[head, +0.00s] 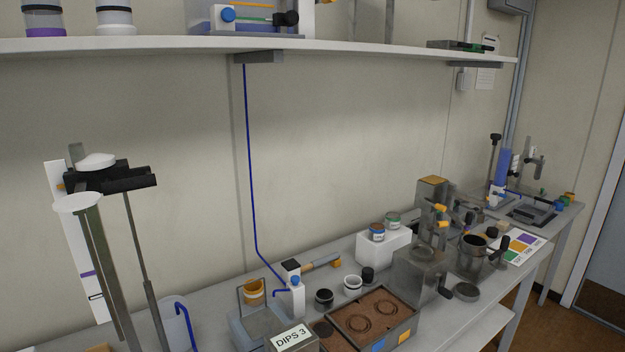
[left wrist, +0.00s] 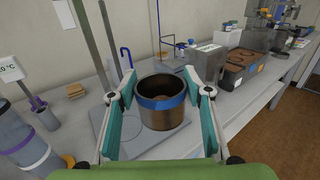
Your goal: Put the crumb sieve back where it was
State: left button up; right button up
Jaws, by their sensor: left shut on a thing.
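A metal cylinder with a dark, open inside and a blue band (left wrist: 163,103), apparently the crumb sieve, stands upright between the fingers of my left gripper (left wrist: 162,98) in the left wrist view. The teal-padded fingers are shut on it from both sides. A flat grey plate (left wrist: 112,128) lies below and beside it; I cannot tell whether the sieve touches it. The sieve and my left gripper do not show in the head view. My right gripper is in neither view.
A stand with a black clamp (head: 110,179) rises at the left. The "DIPS 3" box (head: 291,338) and a soil tray (head: 401,336) with ring marks crowd the bench's front. Metal apparatus (head: 424,268) stands farther right. A shelf (head: 180,44) runs overhead.

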pick_arm(q)
jog(key=shift+w+d+r, duration=0.1)
jog(key=shift+w+r, duration=0.15)
jog(key=shift+r, duration=0.55)
jog(key=shift+d, duration=0.15)
jog(key=shift+f, duration=0.15)
jog(key=shift+s+a+f, duration=0.1)
jog(key=shift+a+f, duration=0.2)
jog(key=shift+f, duration=0.35)
jog(key=shift+r, duration=0.1)
